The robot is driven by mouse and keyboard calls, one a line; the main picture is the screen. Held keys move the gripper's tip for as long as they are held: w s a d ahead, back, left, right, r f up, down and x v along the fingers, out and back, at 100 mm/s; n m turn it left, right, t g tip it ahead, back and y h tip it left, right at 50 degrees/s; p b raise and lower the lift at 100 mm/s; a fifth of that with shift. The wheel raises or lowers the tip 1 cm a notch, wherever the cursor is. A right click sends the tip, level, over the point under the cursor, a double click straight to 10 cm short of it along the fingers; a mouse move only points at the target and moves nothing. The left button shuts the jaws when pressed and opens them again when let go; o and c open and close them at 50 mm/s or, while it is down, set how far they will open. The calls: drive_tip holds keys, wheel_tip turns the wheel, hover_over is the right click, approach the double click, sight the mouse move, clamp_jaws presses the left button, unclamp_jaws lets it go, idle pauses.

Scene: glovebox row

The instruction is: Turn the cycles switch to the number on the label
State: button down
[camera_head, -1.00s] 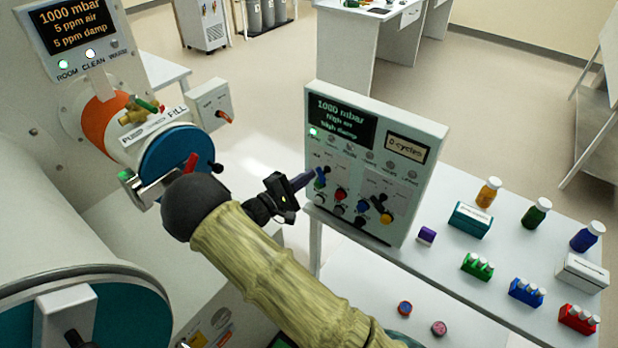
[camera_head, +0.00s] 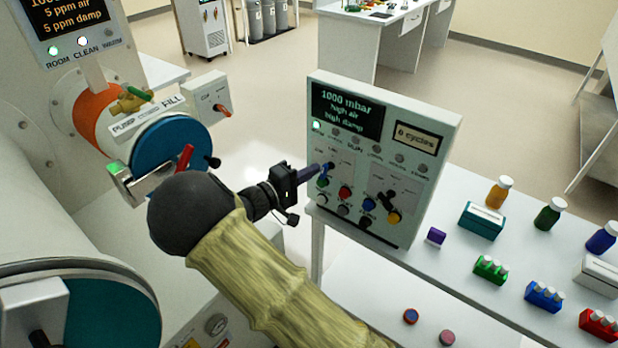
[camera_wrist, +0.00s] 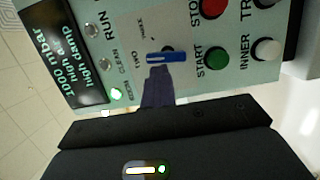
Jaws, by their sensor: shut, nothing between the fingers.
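The control panel (camera_head: 425,150) stands upright on the bench, with a label (camera_head: 417,138) at its upper right reading "cycles" after a digit too small to read surely. A blue lever switch (camera_head: 323,182) sits at its left side; the wrist view shows this blue lever (camera_wrist: 176,57) with "TWO" printed beside it. My gripper (camera_head: 328,169) is shut and empty, its purple-grey fingertips at the blue lever. In the wrist view the fingertips (camera_wrist: 158,72) sit right beside the lever; I cannot tell if they touch. A black lever switch (camera_head: 386,199) is further right.
A green START button (camera_wrist: 215,58) and a red button (camera_wrist: 213,8) are close to the blue lever. The panel's display (camera_head: 346,108) reads 1000 mbar, high air, high damp. Bottles and vial racks (camera_head: 490,270) stand on the bench to the right.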

idle(0.4)
drive_tip(key=s+a+r+b, duration=0.1)
drive_tip(key=s+a+b, duration=0.1)
drive_tip(key=a, duration=0.9)
drive_tip(key=shift+s+a, duration=0.15)
drive_tip(key=shift+s, duration=0.55)
